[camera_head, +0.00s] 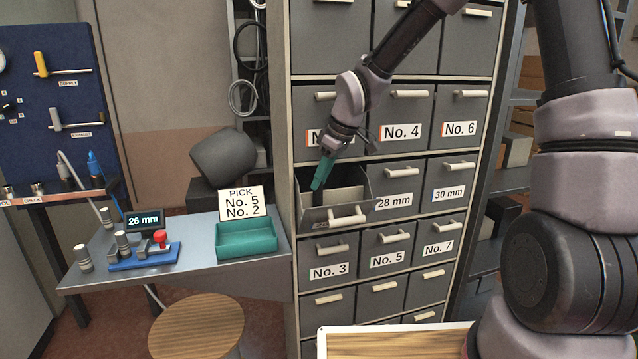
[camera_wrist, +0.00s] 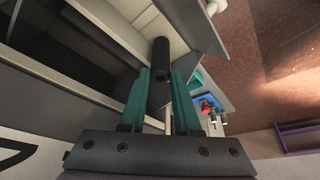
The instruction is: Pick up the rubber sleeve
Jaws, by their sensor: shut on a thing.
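The rubber sleeve (camera_wrist: 159,58) is a black tube, seen in the wrist view between the two teal fingers of my gripper (camera_wrist: 160,88). My gripper is shut on it. In the head view my gripper (camera_head: 321,174) points down into an open grey drawer (camera_head: 325,213) in the cabinet's left column. A dark bit shows at the fingertips there, but the sleeve is mostly hidden. I cannot tell whether the sleeve still touches the drawer floor.
Closed drawers surround the open one, with labels such as No. 4 (camera_head: 401,131) above and 28 mm (camera_head: 394,201) to the right. A teal tray (camera_head: 246,239) with a card reading No. 5, No. 2 stands on the side table (camera_head: 190,262). A wooden stool (camera_head: 196,327) stands in front.

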